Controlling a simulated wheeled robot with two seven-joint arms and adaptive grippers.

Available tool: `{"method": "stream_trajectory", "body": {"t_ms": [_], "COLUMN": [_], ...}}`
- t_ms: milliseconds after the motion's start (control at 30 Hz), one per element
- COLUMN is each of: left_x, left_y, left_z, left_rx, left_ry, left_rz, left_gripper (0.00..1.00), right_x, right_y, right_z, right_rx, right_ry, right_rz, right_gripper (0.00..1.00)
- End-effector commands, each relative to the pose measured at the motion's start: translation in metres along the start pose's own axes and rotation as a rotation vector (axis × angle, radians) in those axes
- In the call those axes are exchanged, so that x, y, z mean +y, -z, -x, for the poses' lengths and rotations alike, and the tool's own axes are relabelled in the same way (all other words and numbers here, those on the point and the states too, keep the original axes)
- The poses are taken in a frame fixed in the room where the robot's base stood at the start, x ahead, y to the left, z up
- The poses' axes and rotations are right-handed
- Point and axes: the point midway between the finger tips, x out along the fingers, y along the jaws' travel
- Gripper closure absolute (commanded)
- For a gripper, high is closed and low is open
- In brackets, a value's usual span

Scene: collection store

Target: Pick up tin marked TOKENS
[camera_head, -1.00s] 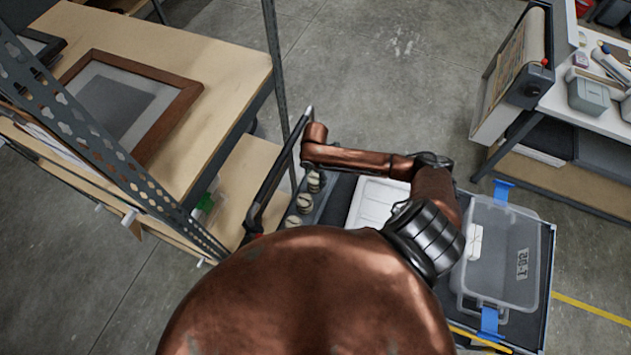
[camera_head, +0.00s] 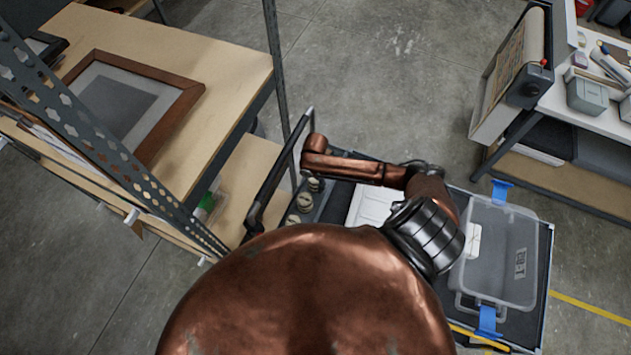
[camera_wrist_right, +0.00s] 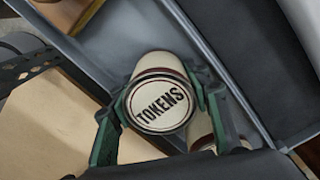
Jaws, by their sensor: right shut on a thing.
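The tin marked TOKENS (camera_wrist_right: 161,104) is a cream round tin with a dark rim, its lettered lid facing the camera in the right wrist view. My right gripper (camera_wrist_right: 162,98) has a green finger on each side of it and is shut on the tin. Another cream tin (camera_wrist_right: 201,128) stands close beside it, partly hidden by a finger. In the head view, several pale tins (camera_head: 304,202) stand in a row in a narrow grey compartment; their labels are too small to read. My right gripper cannot be made out there, and my left gripper is not in view.
The cart also carries a white box (camera_head: 371,205) and a clear plastic bin (camera_head: 500,262) with blue latches. A shelf unit (camera_head: 215,95) with a framed picture (camera_head: 125,95) stands left. A workbench (camera_head: 560,95) stands right. Open floor (camera_head: 390,70) lies between.

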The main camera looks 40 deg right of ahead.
Motion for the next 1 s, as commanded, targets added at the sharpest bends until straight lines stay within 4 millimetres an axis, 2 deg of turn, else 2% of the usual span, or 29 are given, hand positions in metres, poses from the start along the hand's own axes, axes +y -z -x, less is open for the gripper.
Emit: {"method": "stream_trajectory", "body": {"t_ms": [300, 567, 667, 1000], "left_x": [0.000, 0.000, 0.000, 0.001], "left_y": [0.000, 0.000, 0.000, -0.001], "left_z": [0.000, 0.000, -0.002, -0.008], "left_rx": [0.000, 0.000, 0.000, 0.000], "left_ry": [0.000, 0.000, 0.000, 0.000], "left_rz": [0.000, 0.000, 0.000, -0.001], "left_gripper": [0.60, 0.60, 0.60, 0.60], "right_x": [0.001, 0.002, 0.002, 0.002], "right_y": [-0.001, -0.001, -0.001, -0.001], "right_z": [0.001, 0.004, 0.015, 0.079], "right_rx": [-0.001, -0.001, -0.002, -0.002], "right_ry": [-0.002, -0.004, -0.005, -0.005], "right_rz": [0.000, 0.000, 0.001, 0.002], "right_gripper": [0.91, 0.91, 0.91, 0.91]}}
